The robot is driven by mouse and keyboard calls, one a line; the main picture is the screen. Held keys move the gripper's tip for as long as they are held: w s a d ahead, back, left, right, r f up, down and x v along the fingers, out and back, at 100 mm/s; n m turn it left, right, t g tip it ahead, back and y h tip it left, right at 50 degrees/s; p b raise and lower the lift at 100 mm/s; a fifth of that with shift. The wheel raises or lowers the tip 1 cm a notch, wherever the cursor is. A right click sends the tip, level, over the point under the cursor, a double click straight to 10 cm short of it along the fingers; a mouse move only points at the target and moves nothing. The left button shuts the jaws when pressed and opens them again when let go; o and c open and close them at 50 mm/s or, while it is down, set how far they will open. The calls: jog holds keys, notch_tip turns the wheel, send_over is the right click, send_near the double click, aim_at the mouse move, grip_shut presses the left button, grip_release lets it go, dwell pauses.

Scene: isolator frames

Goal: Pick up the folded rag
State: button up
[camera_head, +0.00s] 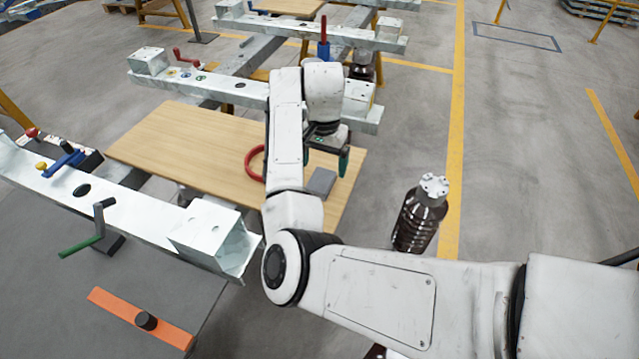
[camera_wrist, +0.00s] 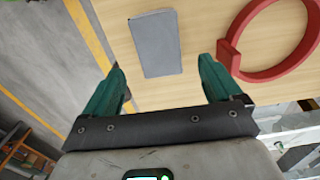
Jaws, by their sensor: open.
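The folded rag looks like a flat grey rectangle (camera_wrist: 157,45) lying on the wooden board in the wrist view. It also shows in the head view (camera_head: 321,182), near the board's right end. My gripper (camera_wrist: 160,82) is open and empty, with its two green fingers spread on either side of the line to the rag. In the head view my gripper (camera_head: 327,160) is over the right part of the board, close to the rag. I cannot tell the exact height between the fingertips and the rag.
A red ring (camera_head: 254,163) lies on the wooden board (camera_head: 180,140), left of the rag; it is close to one finger in the wrist view. White metal beams (camera_head: 130,215) with levers run in front of and behind the board. A dark ribbed insulator (camera_head: 417,220) stands to the right.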

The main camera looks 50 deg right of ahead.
aim_at(322, 178)
jog(key=f, duration=0.5)
jog(key=shift+a+f, duration=0.15)
jog(key=shift+a, duration=0.2)
jog(key=c, duration=1)
